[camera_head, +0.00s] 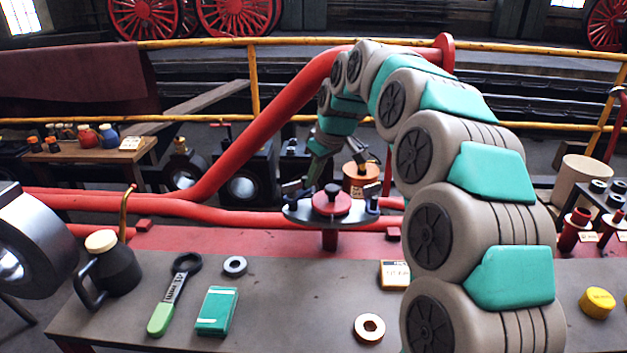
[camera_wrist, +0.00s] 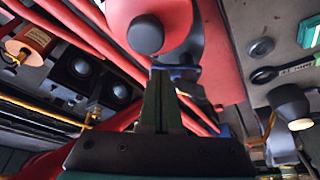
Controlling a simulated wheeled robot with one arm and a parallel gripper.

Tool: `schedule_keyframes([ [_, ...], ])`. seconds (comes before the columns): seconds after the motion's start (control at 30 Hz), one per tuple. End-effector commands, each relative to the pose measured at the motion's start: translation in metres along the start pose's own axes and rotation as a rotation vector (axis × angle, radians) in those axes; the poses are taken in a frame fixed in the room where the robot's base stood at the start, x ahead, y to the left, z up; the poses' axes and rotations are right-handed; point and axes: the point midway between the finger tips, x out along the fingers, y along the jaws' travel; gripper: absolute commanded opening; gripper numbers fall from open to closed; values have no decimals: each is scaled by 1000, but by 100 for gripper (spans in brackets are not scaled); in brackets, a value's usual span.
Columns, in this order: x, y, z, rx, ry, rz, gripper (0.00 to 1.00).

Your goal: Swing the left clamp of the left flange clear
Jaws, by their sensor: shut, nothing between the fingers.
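The flange (camera_head: 300,213) is a dark round plate on a red post, with a red cap (camera_head: 331,203) and a dark knob in the middle. Its left clamp (camera_head: 292,189) is a dark block at the left rim; another dark clamp (camera_head: 371,196) stands at the right rim. My gripper (camera_head: 311,182) points down behind the plate, close to the left clamp. In the wrist view my gripper (camera_wrist: 166,78) has its fingers together and empty, with tips near a dark blue clamp part (camera_wrist: 182,73) below the red cap (camera_wrist: 120,18). I cannot tell whether they touch.
Thick red pipes (camera_head: 240,150) run behind and left of the flange. The grey bench (camera_head: 290,300) holds a black oil can (camera_head: 112,270), a green-handled wrench (camera_head: 172,297), a teal box (camera_head: 217,311) and rings. An orange-topped canister (camera_head: 361,182) stands behind the flange.

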Motion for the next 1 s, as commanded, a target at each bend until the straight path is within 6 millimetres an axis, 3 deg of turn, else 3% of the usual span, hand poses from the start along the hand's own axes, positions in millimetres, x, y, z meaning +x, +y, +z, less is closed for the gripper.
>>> schedule_keyframes([
  [0.4, 6, 7, -17, -325, 2, -128, 0],
  [1.0, 11, 7, -27, -318, 1, -127, 0],
])
